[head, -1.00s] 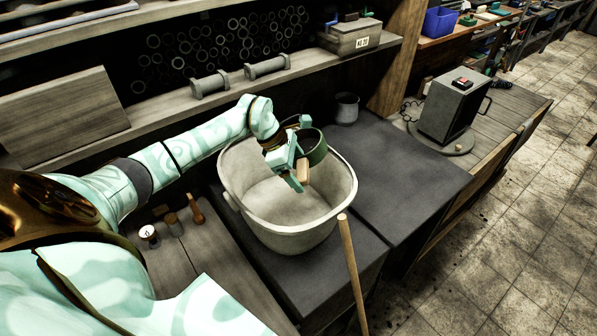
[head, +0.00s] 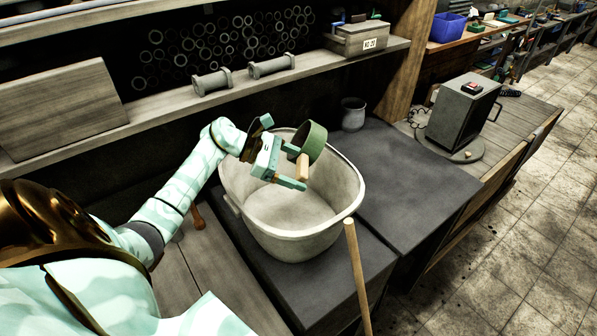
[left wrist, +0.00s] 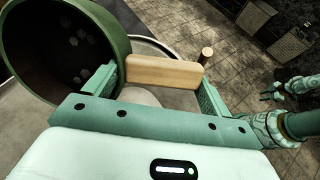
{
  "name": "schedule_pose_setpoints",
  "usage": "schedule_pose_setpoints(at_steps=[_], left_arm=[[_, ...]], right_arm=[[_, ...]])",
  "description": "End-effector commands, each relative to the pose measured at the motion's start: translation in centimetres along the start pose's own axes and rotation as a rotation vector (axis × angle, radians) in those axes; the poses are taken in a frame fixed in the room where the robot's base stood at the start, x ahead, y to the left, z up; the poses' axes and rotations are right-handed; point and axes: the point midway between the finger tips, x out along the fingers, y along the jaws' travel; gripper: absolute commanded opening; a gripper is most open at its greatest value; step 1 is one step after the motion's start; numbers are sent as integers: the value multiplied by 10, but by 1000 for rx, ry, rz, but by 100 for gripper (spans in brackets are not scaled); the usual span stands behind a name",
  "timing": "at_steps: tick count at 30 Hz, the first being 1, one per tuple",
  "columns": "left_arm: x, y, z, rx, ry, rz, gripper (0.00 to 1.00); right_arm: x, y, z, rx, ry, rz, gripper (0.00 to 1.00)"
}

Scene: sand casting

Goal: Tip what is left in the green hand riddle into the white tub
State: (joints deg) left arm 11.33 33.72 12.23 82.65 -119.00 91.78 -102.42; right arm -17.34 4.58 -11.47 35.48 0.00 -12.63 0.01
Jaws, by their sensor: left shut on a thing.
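My left gripper (head: 301,170) is shut on the wooden handle (left wrist: 165,73) of the green hand riddle (head: 315,139). The riddle is held in the air above the back part of the white tub (head: 343,222), tilted on its side. In the left wrist view the riddle (left wrist: 112,28) shows a dark inside with several small pale lumps in it. The tub stands upright on a dark bench, and its visible inside looks empty. My right gripper (left wrist: 277,91) shows small at the right of the left wrist view, away from the tub; its jaws are unclear.
A wooden pole (head: 356,275) stands at the tub's front right. A grey cup (head: 353,114) is behind the tub on the dark bench (head: 415,180). A grey machine (head: 464,113) stands further right. The shelf (head: 160,118) runs behind my left arm. The bench right of the tub is clear.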

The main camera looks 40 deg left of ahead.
Motion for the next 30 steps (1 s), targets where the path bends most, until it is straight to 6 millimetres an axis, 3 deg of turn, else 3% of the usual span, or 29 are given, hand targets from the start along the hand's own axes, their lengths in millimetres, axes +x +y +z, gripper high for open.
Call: schedule_pose_setpoints(at_steps=[10, 30], left_arm=[[-4, -1, -7, -2, -178, 17, 52], [-7, -1, -11, 0, -278, 27, 52]], right_arm=[[20, 0, 0, 0, 3, 1, 36], [53, -1, 4, 1, 3, 1, 36]])
